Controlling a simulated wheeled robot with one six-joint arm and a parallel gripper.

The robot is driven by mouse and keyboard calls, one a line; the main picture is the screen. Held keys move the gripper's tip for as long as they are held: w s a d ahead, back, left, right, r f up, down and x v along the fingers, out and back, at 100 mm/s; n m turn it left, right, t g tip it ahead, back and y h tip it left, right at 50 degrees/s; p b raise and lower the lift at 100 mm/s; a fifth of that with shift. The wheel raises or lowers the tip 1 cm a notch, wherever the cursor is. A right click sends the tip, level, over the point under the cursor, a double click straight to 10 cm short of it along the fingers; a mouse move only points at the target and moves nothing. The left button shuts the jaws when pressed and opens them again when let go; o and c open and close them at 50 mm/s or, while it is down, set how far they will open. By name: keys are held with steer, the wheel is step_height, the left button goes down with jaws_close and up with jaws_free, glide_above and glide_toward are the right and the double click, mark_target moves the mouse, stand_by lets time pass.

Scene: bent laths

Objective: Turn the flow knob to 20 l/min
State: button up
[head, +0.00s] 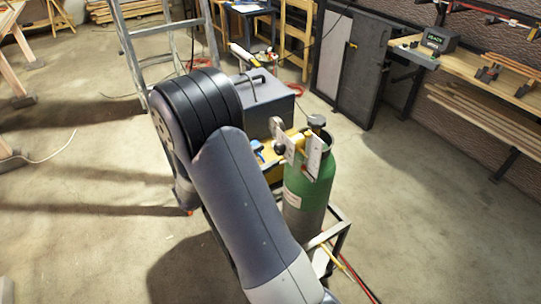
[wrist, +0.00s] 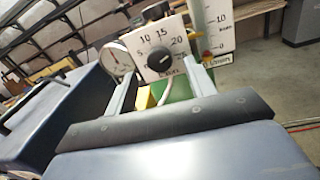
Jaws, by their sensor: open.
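The flow knob (wrist: 160,60) is a round black knob on a white square dial plate (wrist: 150,76) in the wrist view. The plate is printed with 5, 10, 15, 20 and 25. A light mark seems to lie on the knob's right side, but it is too small to read exactly. My gripper (wrist: 164,72) is open and empty, its two grey fingers reaching toward the plate, one to each side below the knob. I cannot tell if they touch anything. In the head view my arm hides the gripper; white plates (head: 313,157) show at the cylinder top.
A round gauge (wrist: 117,60) is left of the dial, and a tall white scale plate (wrist: 217,22) is to its right. The green gas cylinder (head: 312,186) stands in a metal frame (head: 343,232) beside a dark blue-grey box (head: 266,105). Floor to the right is clear.

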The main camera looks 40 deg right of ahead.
mark_target(277, 151)
steer(key=a+b, duration=0.1)
steer(key=a, duration=0.6)
steer(key=shift+a, duration=0.3)
steer(key=shift+s+d, duration=0.1)
steer(key=d+p, duration=0.2)
steer(key=d, duration=0.8)
steer(key=shift+d, duration=0.3)
steer(key=shift+d+f, duration=0.1)
steer(key=shift+f, duration=0.05)
steer(key=shift+m, duration=0.6)
